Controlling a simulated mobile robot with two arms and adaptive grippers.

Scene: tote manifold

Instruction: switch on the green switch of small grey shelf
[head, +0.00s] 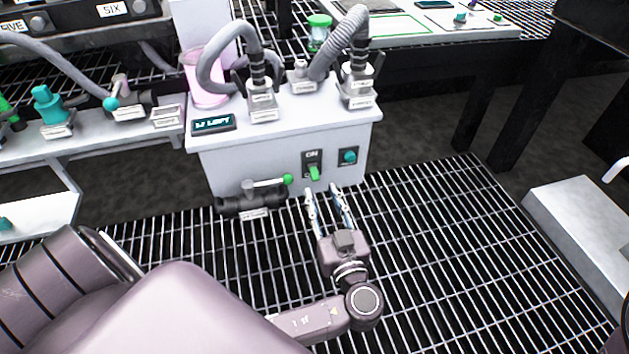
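The small grey shelf (250,160) is a pale box-like unit in the upper middle of the head view. On its front face is a dark plate marked ON, with a green switch (314,173) at the plate's lower part. My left gripper (323,190) is just below and in front of the switch, with its two fingers apart and pointing at the front face. The fingers appear empty, one on each side below the switch. I cannot tell whether a fingertip touches the face. My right gripper is not in view.
A teal knob (349,156) sits right of the switch. A green-tipped valve lever (270,183) sits low on the left, close to the fingers. Grey hoses (330,42) and a pink container (205,78) are on top. Open grating (440,240) lies to the right.

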